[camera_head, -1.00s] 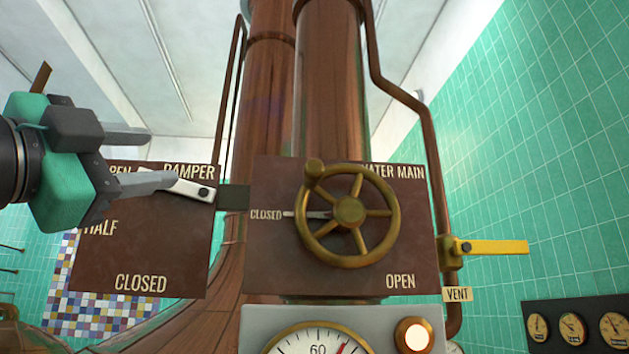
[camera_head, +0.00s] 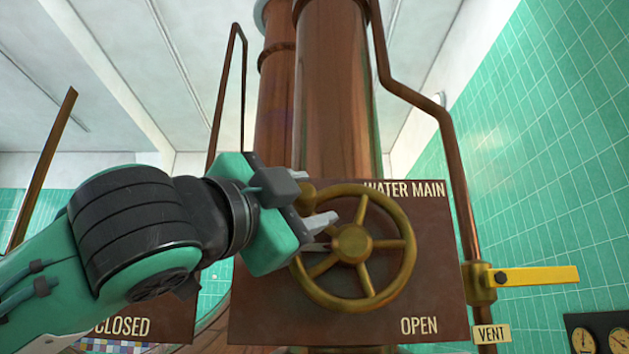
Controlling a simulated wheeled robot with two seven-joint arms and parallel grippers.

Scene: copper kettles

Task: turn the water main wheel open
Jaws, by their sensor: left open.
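The brass water main wheel (camera_head: 409,243) is mounted on a brown plate (camera_head: 262,318) lettered WATER MAIN at the top and OPEN at the lower right. The wheel's knob (camera_head: 305,197) is at its upper left, partly hidden by my left gripper. My left gripper (camera_head: 322,205) is open at the wheel's upper left, its fingers by the knob and the rim. I cannot tell whether they touch the knob. The CLOSED label by the pointer is hidden behind the gripper. My right gripper is not in view.
A yellow vent lever (camera_head: 540,275) sticks out to the right of the plate, above a VENT tag (camera_head: 492,334). A copper pipe (camera_head: 462,190) runs down beside the plate. My left arm covers most of the damper plate (camera_head: 170,318) at left.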

